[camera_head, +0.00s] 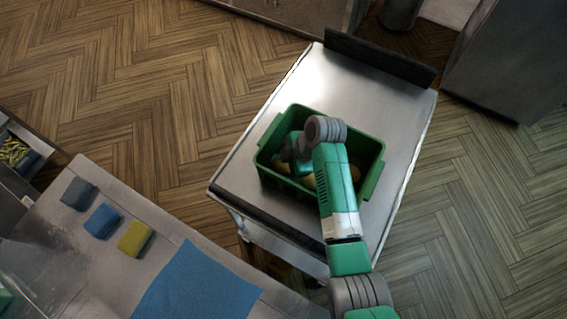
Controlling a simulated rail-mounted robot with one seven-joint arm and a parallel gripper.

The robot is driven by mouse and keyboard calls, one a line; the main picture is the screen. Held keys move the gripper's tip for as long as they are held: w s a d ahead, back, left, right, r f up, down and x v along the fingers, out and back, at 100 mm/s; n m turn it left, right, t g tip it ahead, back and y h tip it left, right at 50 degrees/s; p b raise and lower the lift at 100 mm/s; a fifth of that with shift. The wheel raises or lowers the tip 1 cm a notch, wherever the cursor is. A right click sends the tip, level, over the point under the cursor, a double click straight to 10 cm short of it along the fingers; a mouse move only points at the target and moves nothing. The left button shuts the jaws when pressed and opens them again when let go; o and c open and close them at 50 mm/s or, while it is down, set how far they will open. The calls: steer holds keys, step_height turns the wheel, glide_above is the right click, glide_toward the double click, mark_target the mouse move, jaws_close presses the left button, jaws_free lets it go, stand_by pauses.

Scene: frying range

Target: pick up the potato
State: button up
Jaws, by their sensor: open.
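A green crate (376,160) stands on the metal trolley top. Yellow-brown potatoes (308,182) show in part inside it, below and beside my arm. My gripper (287,157) is at the left part of the crate, pointing down over or into it. It is open, but its fingertips are small and dark here, and I cannot tell how close they are to a potato. My arm comes from the lower right and hides the middle of the crate and some of its contents.
The metal trolley (405,120) has a dark raised bar (380,58) at its far edge. A counter at lower left holds a grey sponge (79,194), a blue sponge (102,221), a yellow sponge (135,238) and a blue cloth (195,290). Cabinets stand at upper right.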

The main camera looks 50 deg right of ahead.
mark_target(286, 165)
steer(key=c, duration=1.1)
steer(key=shift+r, duration=0.1)
step_height(286, 165, up, 18)
steer(key=shift+f, duration=0.1)
